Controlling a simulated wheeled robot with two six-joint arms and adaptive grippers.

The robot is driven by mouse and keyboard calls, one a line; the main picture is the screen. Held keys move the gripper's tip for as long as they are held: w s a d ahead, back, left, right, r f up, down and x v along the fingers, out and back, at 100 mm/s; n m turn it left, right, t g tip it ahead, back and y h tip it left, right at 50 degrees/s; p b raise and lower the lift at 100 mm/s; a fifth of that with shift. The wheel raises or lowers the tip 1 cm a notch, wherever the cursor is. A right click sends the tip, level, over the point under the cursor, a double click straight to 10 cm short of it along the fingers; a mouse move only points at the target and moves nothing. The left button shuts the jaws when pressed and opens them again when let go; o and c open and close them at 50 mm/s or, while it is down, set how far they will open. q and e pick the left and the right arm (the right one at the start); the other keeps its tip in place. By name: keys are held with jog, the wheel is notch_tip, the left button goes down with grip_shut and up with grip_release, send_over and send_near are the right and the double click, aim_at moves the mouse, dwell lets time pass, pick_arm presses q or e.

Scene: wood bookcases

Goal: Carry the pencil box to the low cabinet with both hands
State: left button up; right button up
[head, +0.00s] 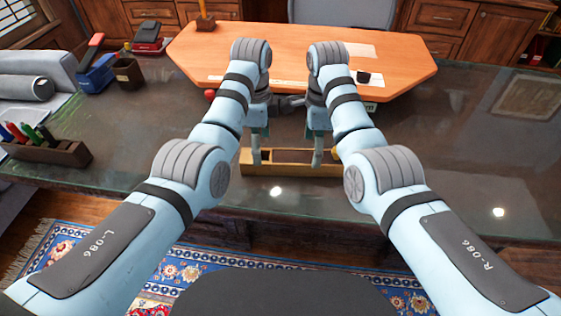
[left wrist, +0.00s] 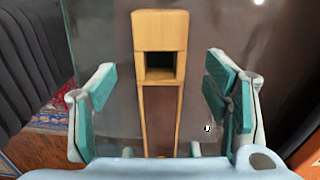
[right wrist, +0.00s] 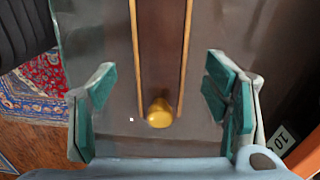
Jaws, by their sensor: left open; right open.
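The pencil box (head: 290,169) is a long, narrow, open wooden box near the front edge of the dark glass-topped desk. My left gripper (head: 259,145) is open above its left part. In the left wrist view the box (left wrist: 160,30) runs between the spread teal pads, with a solid block and small compartment at one end. My right gripper (head: 317,147) is open above its right part. In the right wrist view the box's long walls (right wrist: 135,60) pass between the pads, with a round yellow knob (right wrist: 159,113) near the end. Both grippers look empty.
A wooden panel (head: 300,45) lies behind the grippers. A pen holder (head: 48,150) stands at left, with a blue item (head: 97,75) and dark cup (head: 128,71) behind. Wooden cabinets (head: 478,34) stand at the back; which is the low cabinet is unclear. The desk's right side is mostly clear.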

aim_at(268, 168)
pick_arm(q)
notch_tip(268, 168, down, 5)
jog(key=shift+f, duration=0.2)
pick_arm(e)
notch_tip(268, 168, down, 5)
jog(key=shift+f, duration=0.2)
pick_arm(q)
jog(key=c, duration=1.5)
pick_arm(e)
jog(key=c, duration=1.5)
